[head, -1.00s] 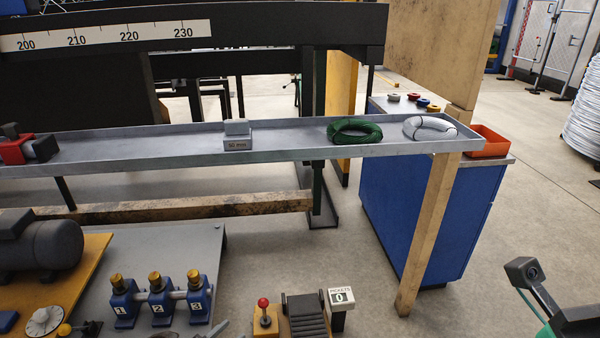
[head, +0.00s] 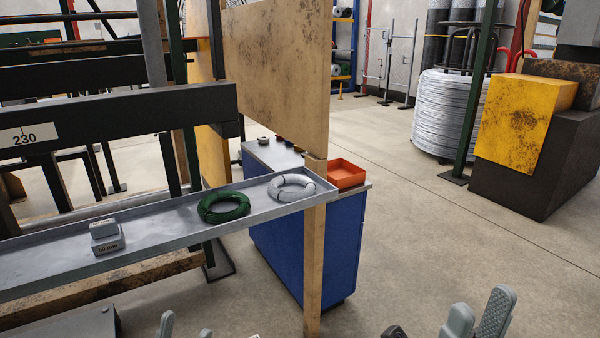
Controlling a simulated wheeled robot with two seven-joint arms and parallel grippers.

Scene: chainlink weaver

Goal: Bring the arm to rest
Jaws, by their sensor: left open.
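My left gripper (head: 186,328) shows at the bottom left of the head view. Its two grey fingertips stand apart with nothing seen between them. My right gripper (head: 477,316) shows at the bottom right, over bare floor. Its two grey fingers point up, the textured pad of one is visible, and nothing shows between them. Both grippers are well apart from the metal tray. Most of both arms lies below the picture edge and is hidden.
A long metal tray (head: 168,246) holds a grey 50 mm block (head: 106,238), a green wire coil (head: 223,207) and a white coil (head: 291,187). A wooden post (head: 314,260) stands before a blue cabinet (head: 345,240) with an orange bin (head: 345,174).

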